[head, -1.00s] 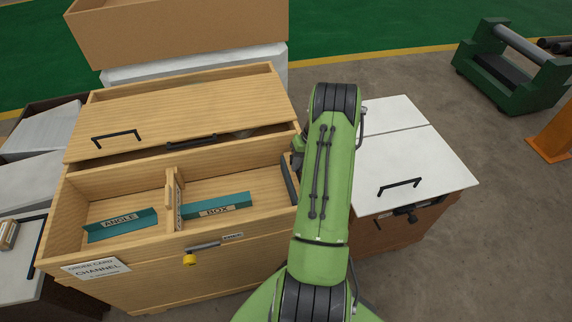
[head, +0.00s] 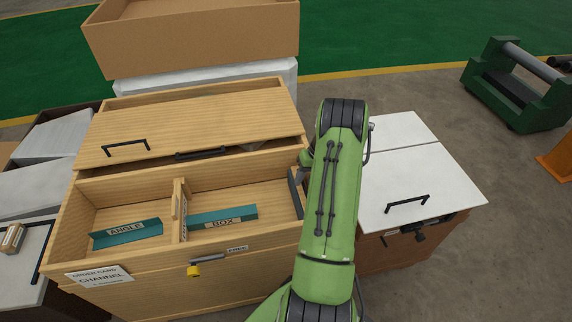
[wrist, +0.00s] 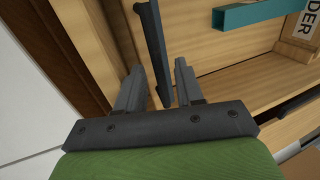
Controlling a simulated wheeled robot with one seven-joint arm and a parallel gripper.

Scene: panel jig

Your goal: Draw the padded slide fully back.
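A dark upright bar or plate (head: 296,192), which looks like the padded slide, stands at the right end of the open wooden box (head: 110,272). In the wrist view the dark bar (wrist: 152,45) runs down between the two fingers of my gripper (wrist: 157,78). The fingers are apart, with a gap visible on each side of the bar, so my gripper is open around or just above it. In the head view my green arm hides the gripper's fingers and part of the box's right end.
The box holds two teal pieces labelled ANGLE (head: 126,234) and BOX (head: 222,217), parted by a wooden divider (head: 179,212). A wooden lid with handles (head: 190,130) covers the back. A white-topped cabinet (head: 425,180) stands right.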

